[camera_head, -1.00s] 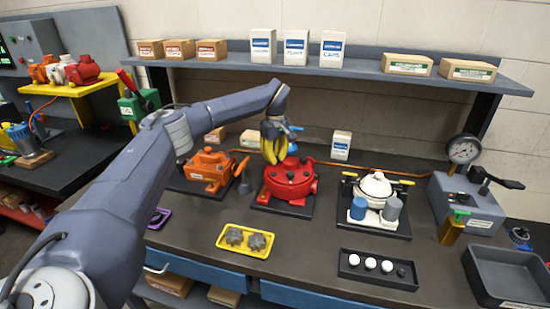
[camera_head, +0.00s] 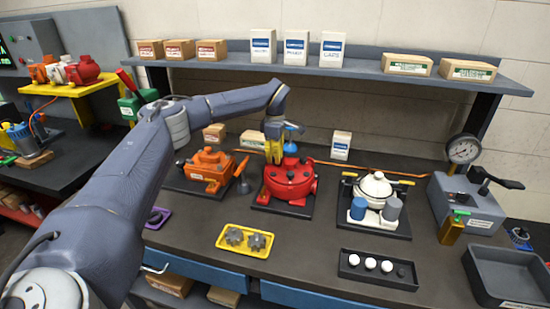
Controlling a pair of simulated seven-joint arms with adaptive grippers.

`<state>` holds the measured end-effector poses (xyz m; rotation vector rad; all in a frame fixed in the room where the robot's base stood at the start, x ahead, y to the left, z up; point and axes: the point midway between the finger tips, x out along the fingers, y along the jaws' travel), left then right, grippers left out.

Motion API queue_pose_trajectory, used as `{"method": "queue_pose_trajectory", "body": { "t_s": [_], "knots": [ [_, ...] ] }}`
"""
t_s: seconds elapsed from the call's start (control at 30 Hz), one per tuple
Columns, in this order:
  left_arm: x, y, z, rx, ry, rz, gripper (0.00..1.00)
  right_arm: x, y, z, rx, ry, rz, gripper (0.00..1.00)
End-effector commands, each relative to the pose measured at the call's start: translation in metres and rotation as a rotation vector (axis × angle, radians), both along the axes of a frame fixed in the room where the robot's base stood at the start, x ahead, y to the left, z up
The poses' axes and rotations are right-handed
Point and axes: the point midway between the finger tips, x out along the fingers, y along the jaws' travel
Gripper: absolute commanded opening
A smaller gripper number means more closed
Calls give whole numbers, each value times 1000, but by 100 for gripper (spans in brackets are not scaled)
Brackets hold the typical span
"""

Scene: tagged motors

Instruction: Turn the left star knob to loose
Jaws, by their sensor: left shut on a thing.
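The red motor housing (camera_head: 289,182) sits on a dark base plate at the middle of the bench. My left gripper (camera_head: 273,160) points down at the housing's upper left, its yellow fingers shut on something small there. That spot fits the left star knob, but the fingers hide it, so its shape and turn position cannot be told. A blue-topped part (camera_head: 291,147) stands just right of the fingers, at the back of the housing. My right gripper is not in view.
An orange motor (camera_head: 207,170) stands left of the red one, a white motor (camera_head: 375,187) right. A yellow tray (camera_head: 226,249) with two grey toothed parts and a black tray (camera_head: 376,277) with small balls lie in front. A shelf (camera_head: 350,72) with boxes runs above.

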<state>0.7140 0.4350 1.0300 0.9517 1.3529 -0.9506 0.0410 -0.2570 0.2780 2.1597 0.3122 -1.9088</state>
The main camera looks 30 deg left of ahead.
Motion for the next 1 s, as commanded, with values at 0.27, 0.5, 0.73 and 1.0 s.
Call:
{"method": "queue_pose_trajectory", "body": {
  "t_s": [0.27, 0.5, 0.73, 1.0],
  "knots": [
    [0, 0, -1, 0, 1, 105, 0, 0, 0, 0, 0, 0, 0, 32],
    [0, 0, -1, 1, 1, 135, 0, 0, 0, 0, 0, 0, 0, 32],
    [0, 0, -1, 0, 2, 137, 0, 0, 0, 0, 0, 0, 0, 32],
    [0, 0, -1, 0, 2, 136, 28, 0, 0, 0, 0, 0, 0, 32]
  ]
}}
